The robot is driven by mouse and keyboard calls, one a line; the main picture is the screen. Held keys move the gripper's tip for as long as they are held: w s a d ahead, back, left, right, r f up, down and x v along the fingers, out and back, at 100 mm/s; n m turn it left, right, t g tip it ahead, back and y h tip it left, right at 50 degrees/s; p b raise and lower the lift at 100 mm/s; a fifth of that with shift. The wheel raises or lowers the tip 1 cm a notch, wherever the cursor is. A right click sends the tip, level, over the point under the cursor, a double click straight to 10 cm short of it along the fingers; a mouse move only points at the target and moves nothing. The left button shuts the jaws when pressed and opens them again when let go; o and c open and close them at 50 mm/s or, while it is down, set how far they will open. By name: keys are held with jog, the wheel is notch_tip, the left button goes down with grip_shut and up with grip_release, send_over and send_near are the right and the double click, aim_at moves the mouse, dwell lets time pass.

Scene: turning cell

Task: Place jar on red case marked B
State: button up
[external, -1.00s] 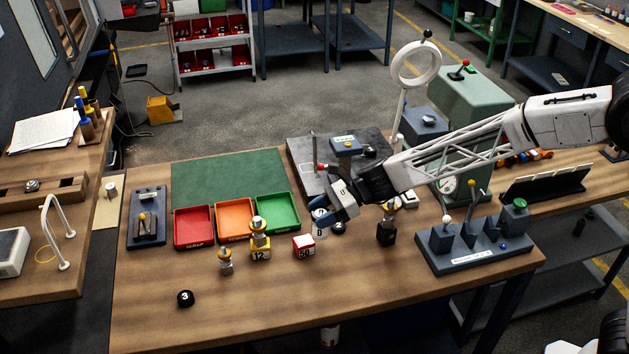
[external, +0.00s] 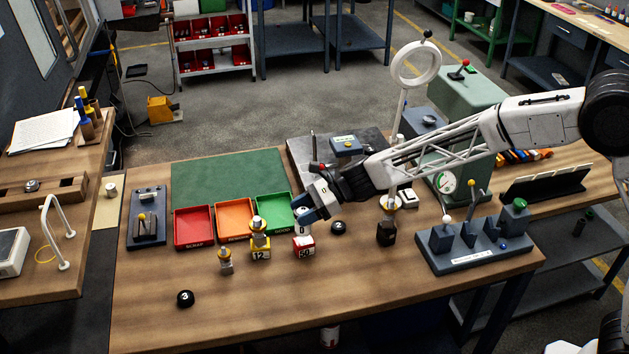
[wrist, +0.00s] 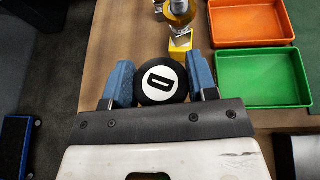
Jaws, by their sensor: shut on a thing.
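My gripper (external: 308,217) is shut on the jar (external: 302,229). In the wrist view, its blue fingers (wrist: 160,88) grip both sides of the jar (wrist: 161,82), whose black top has a white disc with a dark mark like a D or 0. A small red case (external: 303,246) with a white label stands on the bench directly below the jar in the external view. Its label looks like 59; I cannot clearly read a B. Whether the jar touches the case I cannot tell. In the wrist view the case is hidden behind the jar.
A yellow case (external: 260,253) with a bottle-like piece on it stands just left. Red (external: 194,244), orange (external: 234,238) and green trays (external: 270,198) lie behind. The front bench is mostly clear.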

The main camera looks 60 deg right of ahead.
jog(key=shift+f, duration=1.4)
jog(key=shift+f, duration=0.2)
jog(key=o, duration=1)
jog(key=shift+c, duration=0.2)
jog(key=shift+r, duration=0.2)
jog(key=shift+s+d, duration=0.1)
jog(key=shift+d, duration=0.05)
jog(key=v, duration=1.1)
jog(key=shift+s+d+r, duration=0.2)
jog(key=shift+s, duration=0.1)
